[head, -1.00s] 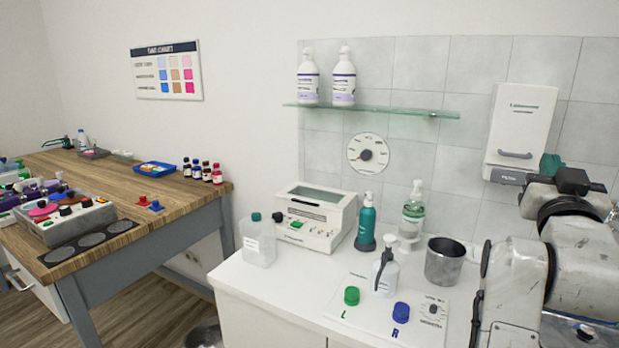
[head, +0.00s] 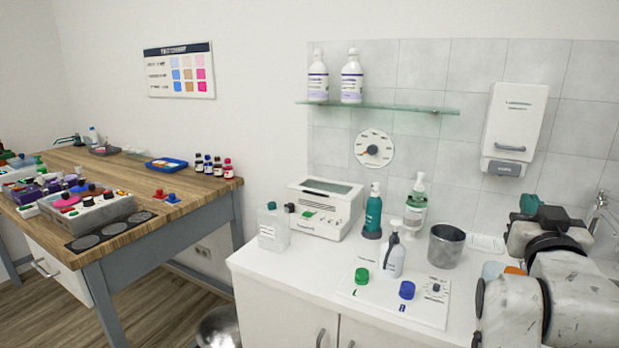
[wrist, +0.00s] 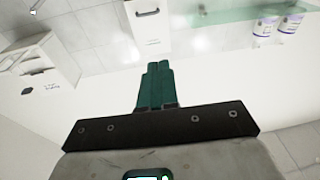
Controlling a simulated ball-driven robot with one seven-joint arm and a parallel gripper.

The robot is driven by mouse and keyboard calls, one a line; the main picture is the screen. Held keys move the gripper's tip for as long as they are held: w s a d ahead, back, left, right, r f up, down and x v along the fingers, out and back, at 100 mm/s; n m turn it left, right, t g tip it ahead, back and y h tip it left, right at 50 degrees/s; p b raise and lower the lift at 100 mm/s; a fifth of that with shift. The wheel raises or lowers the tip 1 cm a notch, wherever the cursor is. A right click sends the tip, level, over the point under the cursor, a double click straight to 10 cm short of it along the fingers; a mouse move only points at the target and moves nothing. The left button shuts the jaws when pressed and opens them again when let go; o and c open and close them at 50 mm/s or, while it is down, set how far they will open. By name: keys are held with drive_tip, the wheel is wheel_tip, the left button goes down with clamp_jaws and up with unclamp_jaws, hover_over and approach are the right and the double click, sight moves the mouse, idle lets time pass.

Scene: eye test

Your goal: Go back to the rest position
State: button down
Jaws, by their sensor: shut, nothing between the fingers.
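My gripper (wrist: 155,88) shows in the wrist view with its two dark green fingers together, shut, and nothing between them. Beyond the fingertips are the wall and a white wall dispenser. In the head view my arm stands at the right edge, folded above the right end of the white counter. A green part at its top (head: 529,204) looks like my gripper's fingers, mostly hidden behind the wrist. The gripper touches nothing that I can see.
The white counter (head: 300,262) holds a metal beaker (head: 446,246), several bottles and a white device (head: 325,208). A glass shelf (head: 400,108) and the wall dispenser (head: 512,128) are above. A tap (head: 600,205) is behind my arm. A wooden table (head: 190,195) stands left.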

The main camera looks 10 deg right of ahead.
drive_tip(key=s+a+f+n+g+y, duration=0.1)
drive_tip(key=s+a+f+g+y, duration=0.15)
drive_tip(key=f, duration=0.65)
drive_tip(key=s+a+f+n+g+y, duration=0.2)
drive_tip(key=s+a+f, duration=0.15)
drive_tip(key=f, duration=0.55)
drive_tip(key=s+a+f+n+g+y, duration=0.15)
drive_tip(key=s+f, duration=0.25)
drive_tip(key=f, duration=0.5)
drive_tip(key=s+a+f+g+y, duration=0.4)
drive_tip(key=s+a+f+g, duration=0.3)
drive_tip(key=s+f, duration=0.6)
drive_tip(key=s+f+g+b, duration=0.3)
drive_tip(key=s+f+b, duration=0.8)
drive_tip(key=f, duration=0.5)
wheel_tip(320, 180, up, 16)
drive_tip(key=s+p, duration=0.1)
drive_tip(key=p, duration=1.4)
drive_tip(key=shift+d+f+h+p, duration=0.25)
drive_tip(key=shift+h+p, duration=0.05)
